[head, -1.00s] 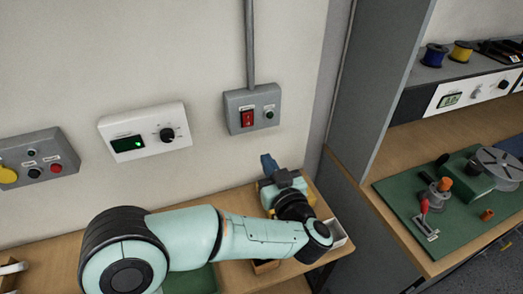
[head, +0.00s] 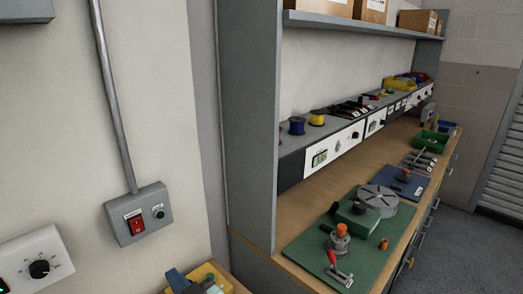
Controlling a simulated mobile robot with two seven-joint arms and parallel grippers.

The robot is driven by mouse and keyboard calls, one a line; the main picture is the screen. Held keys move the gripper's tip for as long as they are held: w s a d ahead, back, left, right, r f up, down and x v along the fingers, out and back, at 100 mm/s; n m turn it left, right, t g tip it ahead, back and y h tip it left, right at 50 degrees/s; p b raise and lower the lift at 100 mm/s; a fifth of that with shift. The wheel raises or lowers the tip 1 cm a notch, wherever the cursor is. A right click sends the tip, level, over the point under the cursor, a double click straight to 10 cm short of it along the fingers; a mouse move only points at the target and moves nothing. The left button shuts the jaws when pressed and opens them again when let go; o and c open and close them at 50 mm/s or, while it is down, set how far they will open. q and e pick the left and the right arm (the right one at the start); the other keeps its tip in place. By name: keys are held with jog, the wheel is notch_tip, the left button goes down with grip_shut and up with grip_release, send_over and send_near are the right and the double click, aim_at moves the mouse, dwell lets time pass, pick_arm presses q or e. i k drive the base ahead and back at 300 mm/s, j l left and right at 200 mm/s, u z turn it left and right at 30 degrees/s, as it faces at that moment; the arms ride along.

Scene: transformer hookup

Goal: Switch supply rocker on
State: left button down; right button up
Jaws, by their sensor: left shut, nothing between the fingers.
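The supply rocker (head: 136,225) is a red switch on a grey wall box (head: 139,238), with a small dark green round indicator (head: 159,213) to its right. A grey conduit runs up from the box. I cannot tell the rocker's tilt at this size. My right gripper is out of view.
A white panel with a black knob (head: 39,269) is on the wall at lower left. A grey upright panel (head: 250,120) separates the wall from a wooden bench with a green mat (head: 303,252).

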aim_at(136, 224)
jog(key=k+l, duration=0.2)
jog(key=l, duration=0.15)
jog(key=k+l, duration=0.2)
jog(key=l, duration=0.15)
jog(key=k+l, duration=0.2)
jog(key=l, duration=0.15)
